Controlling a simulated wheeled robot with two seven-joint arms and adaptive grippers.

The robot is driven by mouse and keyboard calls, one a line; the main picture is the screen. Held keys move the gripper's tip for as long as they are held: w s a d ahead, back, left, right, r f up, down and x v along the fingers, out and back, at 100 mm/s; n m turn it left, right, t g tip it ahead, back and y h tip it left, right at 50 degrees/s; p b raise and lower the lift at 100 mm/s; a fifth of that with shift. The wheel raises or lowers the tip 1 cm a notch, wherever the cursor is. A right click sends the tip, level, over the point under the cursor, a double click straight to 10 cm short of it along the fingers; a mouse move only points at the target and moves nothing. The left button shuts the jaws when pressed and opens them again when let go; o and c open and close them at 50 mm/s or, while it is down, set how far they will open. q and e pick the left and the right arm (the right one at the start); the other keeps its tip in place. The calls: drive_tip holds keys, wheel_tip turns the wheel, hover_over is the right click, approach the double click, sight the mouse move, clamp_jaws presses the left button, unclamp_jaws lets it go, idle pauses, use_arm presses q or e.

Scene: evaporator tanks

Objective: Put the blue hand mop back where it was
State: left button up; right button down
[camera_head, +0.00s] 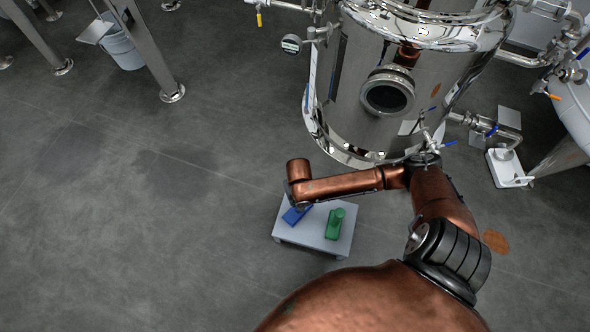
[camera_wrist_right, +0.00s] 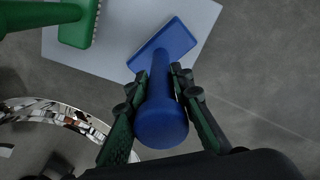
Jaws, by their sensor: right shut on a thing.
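The blue hand mop (camera_head: 296,214) is at the left end of a small light grey table (camera_head: 285,238), partly under my right arm in the head view. In the right wrist view the blue mop (camera_wrist_right: 162,118) has its flat head over the table top (camera_wrist_right: 120,18) and its handle towards me. My right gripper (camera_wrist_right: 165,75) is shut on its handle, with a finger on each side. I cannot tell whether the head touches the table. My right gripper is hidden behind my arm in the head view. My left gripper is not in view.
A green hand mop (camera_head: 335,223) lies on the table to the right of the blue one. A shiny steel tank (camera_head: 350,90) with pipes and valves stands just behind. A grey bucket (camera_head: 124,48) is at the far left. The floor left of the table is clear.

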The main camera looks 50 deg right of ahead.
drive_tip(key=shift+f, duration=0.15)
drive_tip(key=c, duration=1.7)
unclamp_jaws()
drive_tip(key=shift+f, duration=0.15)
